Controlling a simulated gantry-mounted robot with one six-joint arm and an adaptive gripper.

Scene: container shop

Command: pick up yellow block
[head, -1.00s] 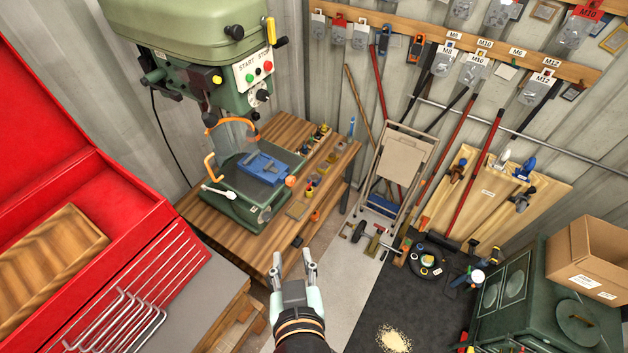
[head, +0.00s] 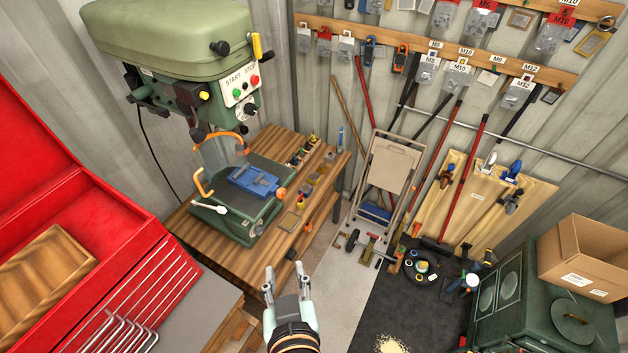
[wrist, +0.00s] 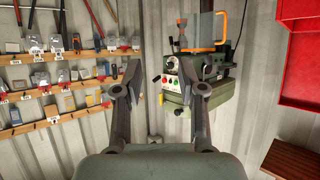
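I cannot make out a clear yellow block. Small yellow items, too small to identify, stand among the bits and tools on the wooden workbench (head: 182,243), one of them a yellow piece (head: 301,203) near its right part. My gripper (head: 287,272) is in front of the workbench's near right edge in the head view, apart from it, with its fingers spread and nothing between them. In the wrist view my gripper (wrist: 162,72) is also open and empty, facing the wall and the drill press, which appear upside down.
A green drill press (head: 165,35) with a blue vise (head: 255,181) occupies the workbench. A red tool chest (head: 125,235) is at left. Pale floor shows between.

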